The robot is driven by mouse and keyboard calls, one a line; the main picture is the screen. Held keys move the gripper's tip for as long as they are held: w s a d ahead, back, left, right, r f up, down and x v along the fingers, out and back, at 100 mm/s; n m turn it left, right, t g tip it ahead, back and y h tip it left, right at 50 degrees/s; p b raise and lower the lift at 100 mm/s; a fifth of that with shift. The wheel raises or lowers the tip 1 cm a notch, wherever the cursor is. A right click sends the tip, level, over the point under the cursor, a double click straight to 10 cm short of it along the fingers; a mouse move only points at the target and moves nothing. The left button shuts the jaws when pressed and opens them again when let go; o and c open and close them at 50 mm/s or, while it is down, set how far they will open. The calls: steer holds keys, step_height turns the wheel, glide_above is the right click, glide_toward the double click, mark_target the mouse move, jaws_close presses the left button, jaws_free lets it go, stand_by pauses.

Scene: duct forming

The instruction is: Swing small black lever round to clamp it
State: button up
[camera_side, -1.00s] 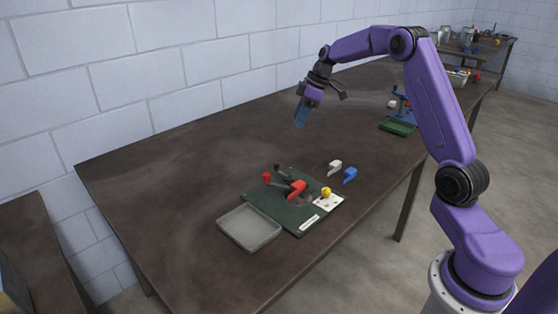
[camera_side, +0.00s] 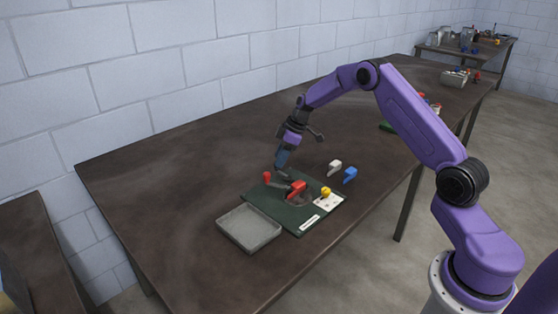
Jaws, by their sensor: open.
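The small black lever (camera_side: 287,178) is on the dark green fixture board (camera_side: 273,207), near the board's back edge. It is partly hidden by my gripper and is too small to make out clearly. My gripper (camera_side: 280,168) points down at the back of the board, at or just above the lever. It is open, and I cannot tell whether its fingers touch the lever. A red part (camera_side: 296,189) sits on the board in front of the lever. A red knob (camera_side: 267,177) stands to the lever's left.
A grey tray (camera_side: 249,228) lies against the board's front left. A white plate with a yellow knob (camera_side: 326,192) is at the board's right. A white piece (camera_side: 335,168) and a blue piece (camera_side: 350,175) lie behind it. The table's left side is clear.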

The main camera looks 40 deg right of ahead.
steer(key=shift+x, duration=0.9)
jaws_close()
